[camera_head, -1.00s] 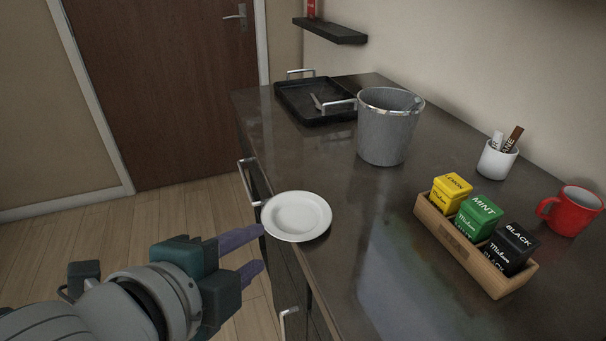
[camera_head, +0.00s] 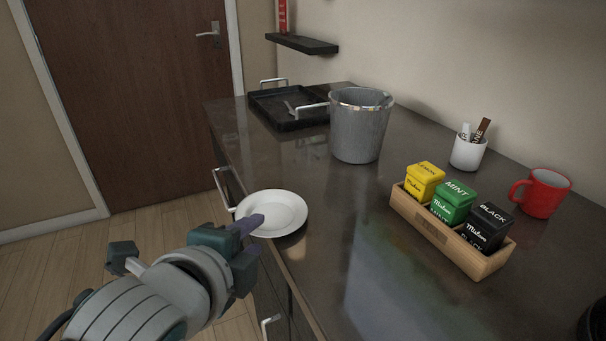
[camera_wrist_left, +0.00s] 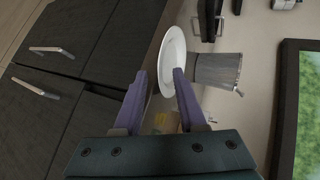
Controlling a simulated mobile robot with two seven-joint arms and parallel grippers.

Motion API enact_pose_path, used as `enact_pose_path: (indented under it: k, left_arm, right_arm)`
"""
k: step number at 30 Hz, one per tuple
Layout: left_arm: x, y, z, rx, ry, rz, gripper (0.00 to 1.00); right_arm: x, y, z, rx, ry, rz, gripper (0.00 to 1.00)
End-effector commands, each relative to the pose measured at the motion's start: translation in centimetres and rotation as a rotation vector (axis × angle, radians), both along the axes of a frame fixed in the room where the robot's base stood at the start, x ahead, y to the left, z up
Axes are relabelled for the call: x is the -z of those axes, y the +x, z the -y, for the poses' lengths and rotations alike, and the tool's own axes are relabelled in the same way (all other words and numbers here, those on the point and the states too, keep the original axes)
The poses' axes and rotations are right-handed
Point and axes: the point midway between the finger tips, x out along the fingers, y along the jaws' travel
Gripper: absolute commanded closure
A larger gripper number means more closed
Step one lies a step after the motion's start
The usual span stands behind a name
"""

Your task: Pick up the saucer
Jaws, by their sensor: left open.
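The white saucer (camera_head: 278,212) lies on the dark counter at its left front edge, with its rim slightly over the edge. It also shows in the left wrist view (camera_wrist_left: 173,52), ahead of the fingertips. My left gripper (camera_head: 252,232) is at the saucer's near left rim, with purple fingers apart. In the left wrist view the open fingers (camera_wrist_left: 160,82) point at the saucer, with its lower rim close to or between the tips. I cannot tell whether they touch it. My right gripper is not in view.
A grey bucket (camera_head: 358,135) stands behind the saucer, with a black tray (camera_head: 262,104) beyond. A wooden box (camera_head: 440,232) of tea tins, a white cup (camera_head: 467,153) and a red mug (camera_head: 541,193) stand to the right. Drawer handles (camera_head: 222,188) project below the counter edge.

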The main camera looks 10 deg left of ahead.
Motion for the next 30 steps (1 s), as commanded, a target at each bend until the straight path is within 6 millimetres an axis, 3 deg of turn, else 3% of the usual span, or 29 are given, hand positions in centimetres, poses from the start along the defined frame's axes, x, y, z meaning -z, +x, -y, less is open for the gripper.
enact_pose_path:
  k: [7,18,30]
  left_arm:
    - [0.07,0.22,0.03,0.0,0.0,0.0,0.6]
    - [0.08,0.19,0.0,0.0,-0.001,0.0,1.0]
    - [0.09,0.18,-0.01,0.0,-0.001,-0.001,1.0]
  right_arm:
    - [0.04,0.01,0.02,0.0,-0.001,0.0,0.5]
    - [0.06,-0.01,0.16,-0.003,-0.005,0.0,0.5]
    - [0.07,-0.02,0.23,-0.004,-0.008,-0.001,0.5]
